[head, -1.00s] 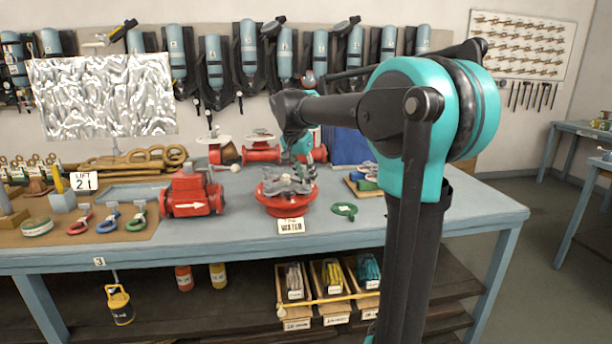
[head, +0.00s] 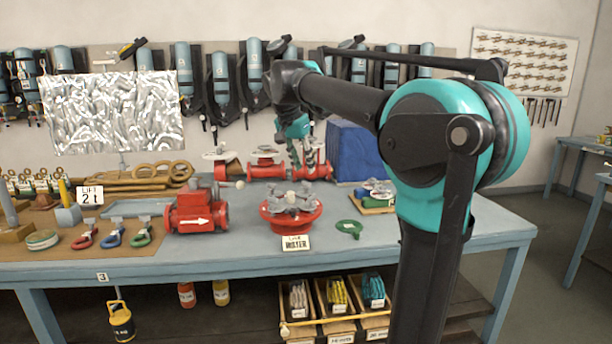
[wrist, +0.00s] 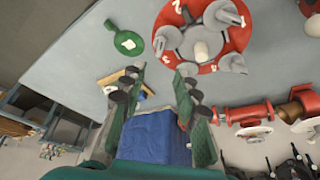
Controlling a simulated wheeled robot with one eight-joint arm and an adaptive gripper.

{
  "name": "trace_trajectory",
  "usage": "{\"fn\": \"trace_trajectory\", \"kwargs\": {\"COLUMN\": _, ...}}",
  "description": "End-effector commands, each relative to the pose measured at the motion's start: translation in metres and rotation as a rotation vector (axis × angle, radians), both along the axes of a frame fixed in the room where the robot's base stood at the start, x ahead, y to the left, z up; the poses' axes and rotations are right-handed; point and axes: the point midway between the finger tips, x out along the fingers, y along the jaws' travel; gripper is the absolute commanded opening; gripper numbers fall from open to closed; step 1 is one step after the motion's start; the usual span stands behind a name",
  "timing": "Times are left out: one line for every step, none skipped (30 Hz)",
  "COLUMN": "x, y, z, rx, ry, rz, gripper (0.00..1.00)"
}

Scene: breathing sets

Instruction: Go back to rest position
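My gripper (head: 307,165) hangs from my raised arm above the back part of the blue-grey workbench (head: 380,232), in front of the red pipe fittings. In the wrist view its two fingers (wrist: 162,88) are well apart with nothing held between them. A red round valve flange (head: 291,214) with grey lugs stands on the bench, nearer the front than my gripper. The flange also shows at the top of the wrist view (wrist: 232,55). A green tag (head: 349,228) lies on the bench to its right.
A blue box (head: 352,152) stands at the back of the bench, close to my gripper. Red valves (head: 264,167) stand behind, and another red valve (head: 196,212) is at the left. Air cylinders (head: 220,78) hang on the wall. The bench's right end is bare.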

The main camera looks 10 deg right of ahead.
Motion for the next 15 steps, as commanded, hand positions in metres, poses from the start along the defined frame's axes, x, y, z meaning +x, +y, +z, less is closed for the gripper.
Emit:
{"fn": "trace_trajectory", "kwargs": {"x": -0.0012, "y": 0.0011, "z": 0.0033, "rx": 0.000, "ry": 0.000, "rz": 0.001, "gripper": 0.31}}
{"fn": "trace_trajectory", "kwargs": {"x": -0.0016, "y": 0.0013, "z": 0.0045, "rx": 0.000, "ry": 0.000, "rz": 0.000, "gripper": 0.31}}
{"fn": "trace_trajectory", "kwargs": {"x": -0.0020, "y": 0.0017, "z": 0.0057, "rx": 0.000, "ry": 0.000, "rz": 0.000, "gripper": 0.31}}
{"fn": "trace_trajectory", "kwargs": {"x": -0.0022, "y": 0.0019, "z": 0.0064, "rx": 0.000, "ry": 0.000, "rz": 0.000, "gripper": 0.31}}
{"fn": "trace_trajectory", "kwargs": {"x": -0.0023, "y": 0.0020, "z": 0.0068, "rx": 0.000, "ry": 0.000, "rz": 0.000, "gripper": 0.31}}
{"fn": "trace_trajectory", "kwargs": {"x": -0.0025, "y": 0.0020, "z": 0.0070, "rx": 0.000, "ry": 0.000, "rz": 0.000, "gripper": 0.31}}
{"fn": "trace_trajectory", "kwargs": {"x": -0.0024, "y": 0.0020, "z": 0.0070, "rx": 0.000, "ry": 0.000, "rz": 0.000, "gripper": 0.31}}
{"fn": "trace_trajectory", "kwargs": {"x": -0.0024, "y": 0.0020, "z": 0.0070, "rx": 0.000, "ry": 0.000, "rz": 0.000, "gripper": 0.31}}
{"fn": "trace_trajectory", "kwargs": {"x": -0.0025, "y": 0.0020, "z": 0.0069, "rx": 0.000, "ry": 0.000, "rz": 0.000, "gripper": 0.31}}
{"fn": "trace_trajectory", "kwargs": {"x": -0.0025, "y": 0.0020, "z": 0.0069, "rx": 0.000, "ry": 0.000, "rz": 0.000, "gripper": 0.31}}
{"fn": "trace_trajectory", "kwargs": {"x": -0.0025, "y": 0.0020, "z": 0.0069, "rx": 0.000, "ry": 0.000, "rz": 0.000, "gripper": 0.31}}
{"fn": "trace_trajectory", "kwargs": {"x": -0.0024, "y": 0.0020, "z": 0.0067, "rx": 0.000, "ry": 0.000, "rz": 0.000, "gripper": 0.31}}
{"fn": "trace_trajectory", "kwargs": {"x": -0.0026, "y": 0.0017, "z": 0.0060, "rx": 0.000, "ry": 0.001, "rz": 0.001, "gripper": 0.31}}
{"fn": "trace_trajectory", "kwargs": {"x": -0.0030, "y": 0.0013, "z": 0.0043, "rx": 0.001, "ry": 0.001, "rz": 0.003, "gripper": 0.31}}
{"fn": "trace_trajectory", "kwargs": {"x": -0.0041, "y": -0.0001, "z": 0.0001, "rx": 0.002, "ry": 0.003, "rz": 0.009, "gripper": 0.31}}
